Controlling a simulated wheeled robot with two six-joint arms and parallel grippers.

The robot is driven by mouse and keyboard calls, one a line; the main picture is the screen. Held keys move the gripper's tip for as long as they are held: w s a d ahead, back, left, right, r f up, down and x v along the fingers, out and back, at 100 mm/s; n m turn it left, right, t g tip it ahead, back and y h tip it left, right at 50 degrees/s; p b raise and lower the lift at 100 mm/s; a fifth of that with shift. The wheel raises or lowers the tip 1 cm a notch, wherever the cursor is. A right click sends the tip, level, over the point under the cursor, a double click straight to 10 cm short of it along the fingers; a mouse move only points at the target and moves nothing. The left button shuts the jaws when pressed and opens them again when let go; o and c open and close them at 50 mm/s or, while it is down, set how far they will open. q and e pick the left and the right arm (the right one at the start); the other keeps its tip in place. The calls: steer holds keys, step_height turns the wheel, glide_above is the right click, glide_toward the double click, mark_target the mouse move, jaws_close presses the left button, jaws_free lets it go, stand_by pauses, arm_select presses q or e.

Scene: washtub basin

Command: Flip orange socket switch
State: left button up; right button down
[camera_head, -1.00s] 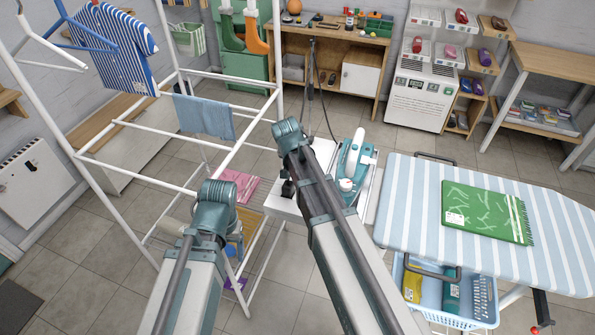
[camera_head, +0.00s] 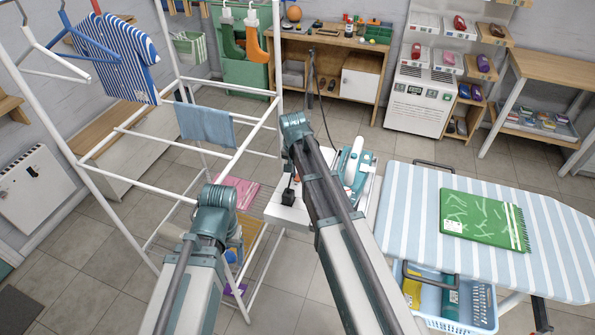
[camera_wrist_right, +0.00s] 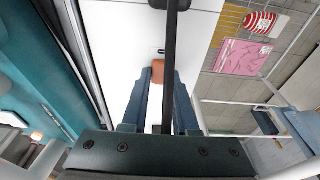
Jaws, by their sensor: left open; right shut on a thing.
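The orange switch (camera_wrist_right: 157,72) shows as a small orange block against a white surface in the right wrist view. My right gripper (camera_wrist_right: 163,88) has its blue-grey fingers close together around it, shut on it as far as I can tell. A dark upright bar crosses in front and hides part of the contact. In the head view my right forearm covers the gripper; a small black box (camera_head: 289,197) and a speck of orange show beside it on the white stand. Of my left arm only the links show; its fingers are hidden.
The ironing board (camera_head: 408,215) holds a green cloth (camera_head: 484,220). The white drying rack (camera_head: 140,134) is to the left.

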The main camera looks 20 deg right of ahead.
mark_target(298, 178)
steer(key=shift+w+g+y, duration=0.1)
steer(key=shift+g+y, duration=0.3)
steer(key=shift+g, duration=0.1)
steer(key=c, duration=0.7)
jaws_free()
steer(key=shift+d, duration=0.1)
steer(key=r+p, duration=1.3)
steer(key=p, duration=0.1)
steer(key=shift+s+a+r, duration=0.25)
steer(key=shift+s+r, duration=0.1)
steer(key=shift+r, duration=0.05)
